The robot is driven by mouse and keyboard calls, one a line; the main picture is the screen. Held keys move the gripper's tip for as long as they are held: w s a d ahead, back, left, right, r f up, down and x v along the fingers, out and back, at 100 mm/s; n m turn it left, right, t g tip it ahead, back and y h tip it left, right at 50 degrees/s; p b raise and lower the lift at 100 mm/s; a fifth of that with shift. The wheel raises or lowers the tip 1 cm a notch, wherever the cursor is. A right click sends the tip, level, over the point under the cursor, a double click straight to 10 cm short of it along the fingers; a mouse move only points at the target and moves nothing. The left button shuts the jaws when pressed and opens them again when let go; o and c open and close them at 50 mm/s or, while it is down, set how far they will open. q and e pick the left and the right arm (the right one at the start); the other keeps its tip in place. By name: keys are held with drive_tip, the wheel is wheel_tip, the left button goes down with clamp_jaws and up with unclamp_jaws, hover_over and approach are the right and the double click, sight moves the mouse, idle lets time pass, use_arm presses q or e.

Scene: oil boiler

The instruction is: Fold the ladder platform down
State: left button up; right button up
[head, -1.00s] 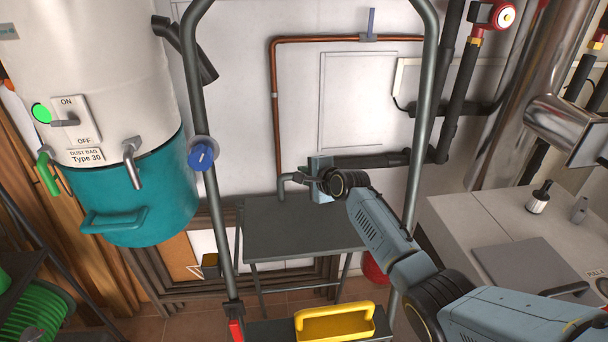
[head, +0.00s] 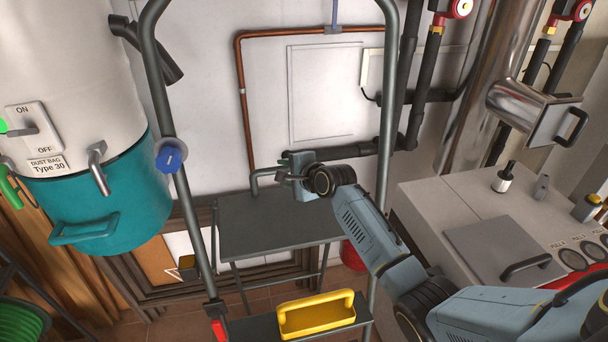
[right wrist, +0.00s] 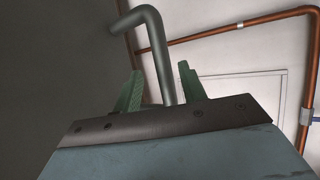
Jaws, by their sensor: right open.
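The grey ladder frame (head: 163,100) stands upright in front of me. Its dark grey platform (head: 275,228) shows as a flat panel between the rails. A bent grey bar (head: 262,174) rises near the panel's far edge. My right gripper (head: 291,178) is at this bar, above the panel. In the right wrist view, the bar (right wrist: 157,55) stands between the open green fingers of the gripper (right wrist: 160,85), with gaps on both sides. The fingers are not closed on it. My left gripper is out of view.
A yellow tray (head: 316,314) sits on the lower step. A blue knob (head: 171,156) is on the left rail, near a teal and white dust tank (head: 120,190). A white cabinet (head: 430,205) stands at the right. Copper and dark pipes (head: 408,80) run along the wall.

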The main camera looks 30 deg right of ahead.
drive_tip(key=v, duration=0.8)
drive_tip(key=shift+s, duration=0.4)
drive_tip(key=shift+d+r, duration=0.1)
drive_tip(key=shift+d, duration=0.05)
